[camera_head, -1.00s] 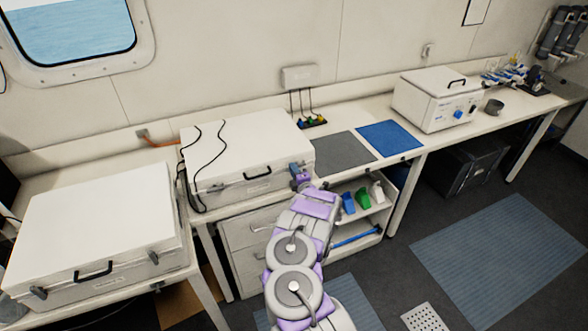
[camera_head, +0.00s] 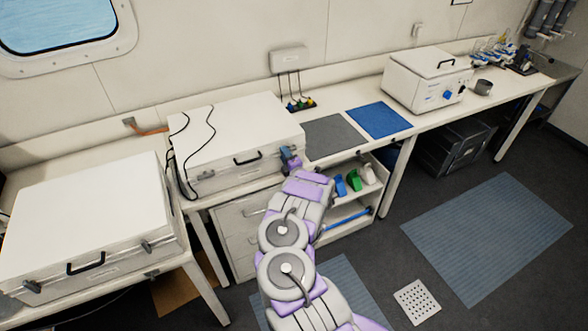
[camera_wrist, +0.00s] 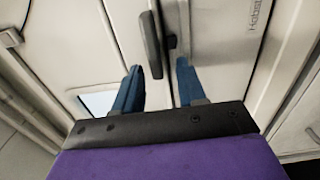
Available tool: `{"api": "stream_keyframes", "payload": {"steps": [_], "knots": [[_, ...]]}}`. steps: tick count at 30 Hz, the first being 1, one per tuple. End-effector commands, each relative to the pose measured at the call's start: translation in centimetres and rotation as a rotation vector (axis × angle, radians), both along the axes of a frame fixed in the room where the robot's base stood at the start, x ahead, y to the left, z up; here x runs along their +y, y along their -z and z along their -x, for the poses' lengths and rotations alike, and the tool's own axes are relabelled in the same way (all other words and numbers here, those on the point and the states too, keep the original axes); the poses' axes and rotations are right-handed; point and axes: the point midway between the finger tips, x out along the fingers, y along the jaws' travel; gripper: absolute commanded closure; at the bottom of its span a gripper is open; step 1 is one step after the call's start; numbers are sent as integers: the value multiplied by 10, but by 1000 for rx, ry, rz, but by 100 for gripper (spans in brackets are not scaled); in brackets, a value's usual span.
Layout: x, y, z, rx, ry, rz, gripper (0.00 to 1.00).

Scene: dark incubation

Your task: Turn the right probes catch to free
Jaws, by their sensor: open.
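The white box with thin black cables over its lid, which I take for the probes box (camera_head: 235,128), stands on the bench with its lid down. A black handle (camera_head: 248,158) is on its front. My gripper (camera_head: 290,160) is at the right end of that front and hides the right catch in the head view. In the wrist view, my gripper (camera_wrist: 158,88) has two blue fingers, apart and empty. A dark elongated lever, apparently the right catch (camera_wrist: 150,45), lies just beyond the fingertips, roughly in line with the gap. I cannot tell whether the fingers touch it.
Another white box (camera_head: 85,215) with a handle and two catches stands at left. Grey (camera_head: 332,137) and blue (camera_head: 380,120) mats lie right of the probes box. A shelf (camera_head: 350,212) with coloured items is below. Floor at right is mostly open, with a perforated plate (camera_head: 417,302).

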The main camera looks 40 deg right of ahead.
Motion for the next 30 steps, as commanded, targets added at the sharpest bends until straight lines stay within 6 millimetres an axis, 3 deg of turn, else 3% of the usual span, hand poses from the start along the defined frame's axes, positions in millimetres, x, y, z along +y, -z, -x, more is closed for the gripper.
{"api": "stream_keyframes", "payload": {"steps": [21,30], "knots": [[28,-1,124,3,3,-10,60],[37,2,156,5,1,-7,60]]}}
